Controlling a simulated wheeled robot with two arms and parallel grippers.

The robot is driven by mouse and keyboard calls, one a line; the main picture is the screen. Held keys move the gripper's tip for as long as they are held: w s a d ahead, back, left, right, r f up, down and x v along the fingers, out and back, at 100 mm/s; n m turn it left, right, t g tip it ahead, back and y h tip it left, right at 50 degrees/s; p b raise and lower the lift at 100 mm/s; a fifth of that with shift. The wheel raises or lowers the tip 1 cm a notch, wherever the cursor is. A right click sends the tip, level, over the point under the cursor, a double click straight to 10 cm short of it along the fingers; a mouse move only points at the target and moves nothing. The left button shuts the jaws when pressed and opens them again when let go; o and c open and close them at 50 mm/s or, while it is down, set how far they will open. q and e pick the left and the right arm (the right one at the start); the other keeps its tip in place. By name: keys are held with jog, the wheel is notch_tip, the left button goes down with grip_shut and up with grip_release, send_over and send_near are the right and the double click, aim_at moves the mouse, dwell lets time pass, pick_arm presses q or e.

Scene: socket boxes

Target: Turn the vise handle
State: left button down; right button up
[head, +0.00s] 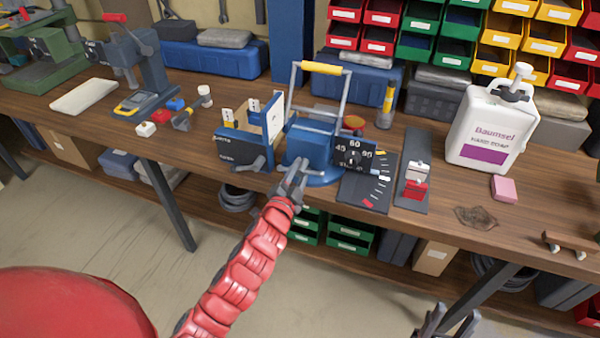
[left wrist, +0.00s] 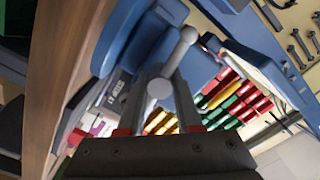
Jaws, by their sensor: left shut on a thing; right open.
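The blue vise (head: 309,143) stands on its round base at the front edge of the workbench, near the middle of the head view. It fills the upper middle of the left wrist view as a blue body (left wrist: 130,55). Its handle is a grey bar with a ball end (left wrist: 187,37). My left gripper (head: 291,178) reaches the vise's front from below. In the left wrist view, its fingers (left wrist: 158,108) are shut on the handle, one on each side of it. My right gripper (head: 440,323) is open and empty at the bottom edge, away from the bench.
A dark box with a lever (head: 240,150) stands close left of the vise. A dial panel (head: 354,157) and a dark plate with a red switch (head: 414,185) are on the right. A white soap jug (head: 490,130) stands farther right. The floor before the bench is clear.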

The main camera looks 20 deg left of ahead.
dwell(0.5)
pick_arm(q)
jog(key=c, duration=0.6)
grip_release()
jog(key=s+p, duration=0.4)
jog(key=s, duration=1.3)
jog(key=shift+s+a, duration=0.2)
jog(key=shift+a, duration=0.1)
